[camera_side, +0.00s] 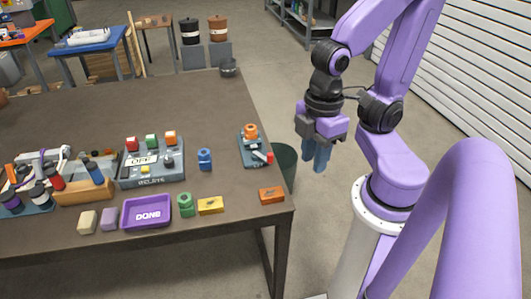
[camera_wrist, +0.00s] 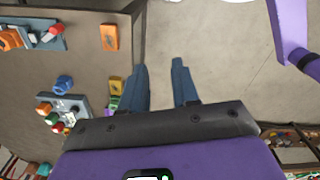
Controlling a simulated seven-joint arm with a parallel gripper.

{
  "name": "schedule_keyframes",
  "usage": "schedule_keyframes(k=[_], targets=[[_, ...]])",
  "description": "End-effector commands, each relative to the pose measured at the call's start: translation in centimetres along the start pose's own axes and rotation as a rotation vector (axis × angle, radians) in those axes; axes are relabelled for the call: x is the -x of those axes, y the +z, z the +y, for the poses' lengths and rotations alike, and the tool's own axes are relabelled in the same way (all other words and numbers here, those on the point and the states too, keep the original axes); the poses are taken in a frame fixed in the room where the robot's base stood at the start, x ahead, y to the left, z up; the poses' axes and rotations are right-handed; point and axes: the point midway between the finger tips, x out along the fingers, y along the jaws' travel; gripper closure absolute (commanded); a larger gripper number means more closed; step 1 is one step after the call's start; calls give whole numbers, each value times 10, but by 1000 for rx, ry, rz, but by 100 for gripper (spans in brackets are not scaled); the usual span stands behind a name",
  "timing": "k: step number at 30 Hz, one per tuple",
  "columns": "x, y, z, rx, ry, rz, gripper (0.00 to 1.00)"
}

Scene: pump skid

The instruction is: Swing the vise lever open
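The vise (camera_side: 250,152) is a small grey-blue fixture with an orange part on top, near the right edge of the brown table. Its short lever (camera_side: 263,156) is pale with a red tip and points toward the table's right edge. In the wrist view the vise (camera_wrist: 40,42) is at the upper left, with the red and white lever (camera_wrist: 50,33) on it. My gripper (camera_side: 317,162) hangs beyond the table's right edge, fingers down, apart from the vise. The wrist view shows my gripper (camera_wrist: 159,72) with blue fingers apart and nothing between them.
An orange block (camera_side: 271,195) lies near the table's front right corner. A blue part (camera_side: 205,159), the relays box (camera_side: 152,178) and a purple DONE tray (camera_side: 147,212) are further left. A dark green bin (camera_side: 285,165) stands on the floor beside the table.

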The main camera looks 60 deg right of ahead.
Motion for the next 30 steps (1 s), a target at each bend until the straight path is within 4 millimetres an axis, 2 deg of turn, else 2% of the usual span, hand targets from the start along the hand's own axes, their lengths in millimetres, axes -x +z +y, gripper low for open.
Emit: schedule_keyframes(k=[1,2,3,8,18,24,30], targets=[[0,-1,2,-18,-1,-3,87],[0,-2,4,-33,-3,-5,97],[0,-4,6,-60,-5,-9,100],[-2,-13,27,-241,-21,-33,100],[-10,-26,93,-737,-77,-88,100],[-17,-22,137,-1028,-118,-115,100],[-25,-9,181,-1319,-165,-138,100]])
